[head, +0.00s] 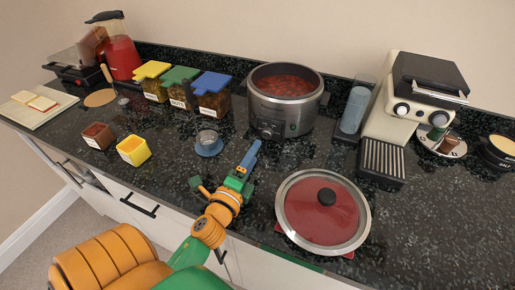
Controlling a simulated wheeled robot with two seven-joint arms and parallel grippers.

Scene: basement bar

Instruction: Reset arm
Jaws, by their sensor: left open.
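My left gripper (226,166), orange and green with a blue part, is over the front of the dark counter (165,180), left of the red glass lid (325,220). Its jaws are open and I see nothing between them. My left arm (208,230) reaches up to it from the bottom left, past the counter's front edge. My right gripper is not in view.
A steel cooker (285,118) with red food stands behind. Lidded jars (180,98), a red blender (122,58) and small red (98,136) and yellow (134,150) tubs are left. A cream coffee machine (390,118) is right. The right front counter is clear.

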